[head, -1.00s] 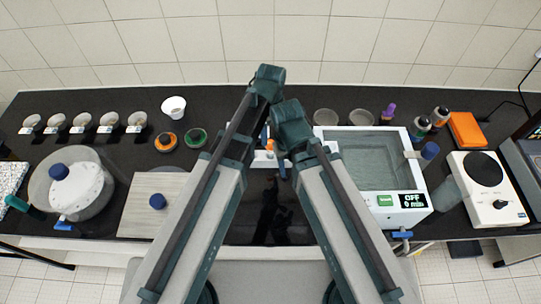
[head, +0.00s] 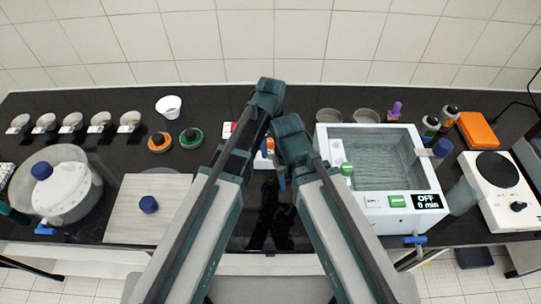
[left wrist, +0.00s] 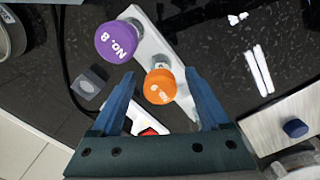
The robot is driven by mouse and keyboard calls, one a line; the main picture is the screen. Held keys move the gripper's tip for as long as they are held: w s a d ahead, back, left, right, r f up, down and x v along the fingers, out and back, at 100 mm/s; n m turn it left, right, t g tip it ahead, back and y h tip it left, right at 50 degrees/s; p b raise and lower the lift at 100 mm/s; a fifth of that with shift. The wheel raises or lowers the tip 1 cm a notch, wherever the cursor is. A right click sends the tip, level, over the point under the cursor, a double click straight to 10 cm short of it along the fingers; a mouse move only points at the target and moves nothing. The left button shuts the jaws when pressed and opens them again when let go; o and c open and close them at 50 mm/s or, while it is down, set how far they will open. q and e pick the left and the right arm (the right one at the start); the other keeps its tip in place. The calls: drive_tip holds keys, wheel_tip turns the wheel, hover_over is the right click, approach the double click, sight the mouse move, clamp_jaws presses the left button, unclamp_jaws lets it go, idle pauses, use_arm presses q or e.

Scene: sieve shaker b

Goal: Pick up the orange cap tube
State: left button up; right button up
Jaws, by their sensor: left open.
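The orange cap tube (left wrist: 160,86) stands in a white rack (left wrist: 165,50) in the left wrist view, its round cap facing the camera. In the head view its orange cap (head: 270,144) shows partly between my arms. My left gripper (left wrist: 160,74) is open, with one blue finger on each side of the orange cap in the left wrist picture. I cannot tell how far above the cap the fingers are. A purple cap tube (left wrist: 117,42) marked No.8 stands in the same rack, just beyond the left finger. My right gripper is hidden in the head view.
A water bath (head: 385,165) with a green cap (head: 346,168) at its left edge stands right of my arms. A light board with a blue knob (head: 148,204) lies to the left. A grey block (left wrist: 90,82) is near the rack.

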use_arm(q)
wheel_tip(320, 180, down, 2)
drive_tip(key=shift+f+b, duration=0.1)
drive_tip(key=shift+b, duration=0.5)
clamp_jaws()
